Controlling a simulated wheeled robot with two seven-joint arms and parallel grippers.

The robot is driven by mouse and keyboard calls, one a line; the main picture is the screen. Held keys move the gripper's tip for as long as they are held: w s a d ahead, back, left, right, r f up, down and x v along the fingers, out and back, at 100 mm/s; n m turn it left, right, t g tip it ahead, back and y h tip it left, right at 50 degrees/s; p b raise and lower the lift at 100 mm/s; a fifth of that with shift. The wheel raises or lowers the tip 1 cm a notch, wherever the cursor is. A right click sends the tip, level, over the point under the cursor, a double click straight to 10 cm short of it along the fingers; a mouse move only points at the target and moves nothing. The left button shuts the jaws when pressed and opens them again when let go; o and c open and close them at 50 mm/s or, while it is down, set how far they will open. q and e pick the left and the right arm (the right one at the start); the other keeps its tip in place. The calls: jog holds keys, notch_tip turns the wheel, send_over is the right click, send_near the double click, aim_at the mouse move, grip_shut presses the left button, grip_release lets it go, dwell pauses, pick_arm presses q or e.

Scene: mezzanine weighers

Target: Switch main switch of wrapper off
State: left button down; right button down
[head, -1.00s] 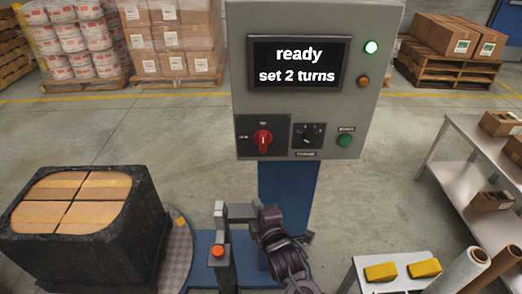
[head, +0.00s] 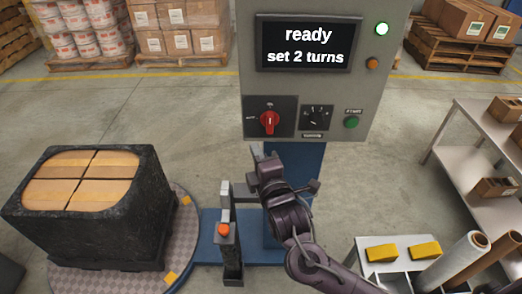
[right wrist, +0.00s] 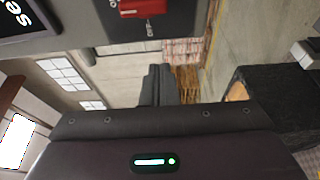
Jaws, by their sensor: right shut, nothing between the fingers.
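The main switch (head: 269,122) is a red rotary knob on a dark plate at the lower left of the grey control box (head: 385,90). Its handle stands upright, in line with the top mark; another mark is at its left. In the right wrist view the red knob (right wrist: 142,8) shows at the top edge, partly cut off. My right gripper (head: 255,152) is shut and empty, just below the box and under the switch, apart from it. In the right wrist view its fingers (right wrist: 157,85) are together. My left gripper is not in view.
A black dial (head: 316,117) and green button (head: 351,123) sit right of the switch. A red-orange button (head: 223,230) tops a post. A wrapped load (head: 85,215) stands left.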

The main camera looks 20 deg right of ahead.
aim_at(270, 122)
jog(key=w+p, duration=0.2)
jog(key=w, duration=0.6)
jog(key=s+d, duration=0.1)
jog(key=s+d+p, duration=0.1)
jog(key=d, duration=0.1)
jog(key=shift+d, duration=0.25)
jog(key=shift+w+a, duration=0.1)
jog(key=shift+w, duration=0.05)
